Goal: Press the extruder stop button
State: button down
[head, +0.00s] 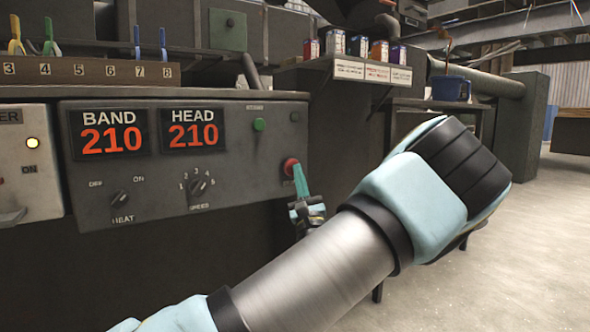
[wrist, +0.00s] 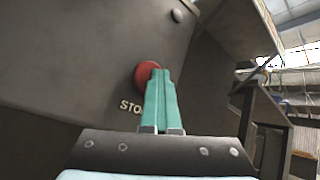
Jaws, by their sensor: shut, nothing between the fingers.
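The red stop button (head: 291,167) sits at the lower right of the grey control panel in the head view. In the wrist view the closed fingertips (wrist: 160,73) overlap the button's right part. I cannot tell whether they touch it. My forearm crosses the lower right of the head view.
The panel also carries a green button (head: 259,125), a speed knob (head: 198,187), a heat knob (head: 120,198) and two displays reading 210, BAND (head: 111,140) and HEAD (head: 193,136). A shelf (head: 345,68) with small containers is at the upper right. Open floor (head: 540,230) lies at right.

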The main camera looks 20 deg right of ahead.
jog(key=shift+s+d+p, duration=0.2)
jog(key=shift+s+p, duration=0.45)
jog(key=shift+s, duration=0.5)
jog(key=s+p, duration=0.1)
jog(key=s, duration=0.1)
jog(key=s+d+p, duration=0.1)
jog(key=s, duration=0.2)
jog(key=shift+p, duration=0.35)
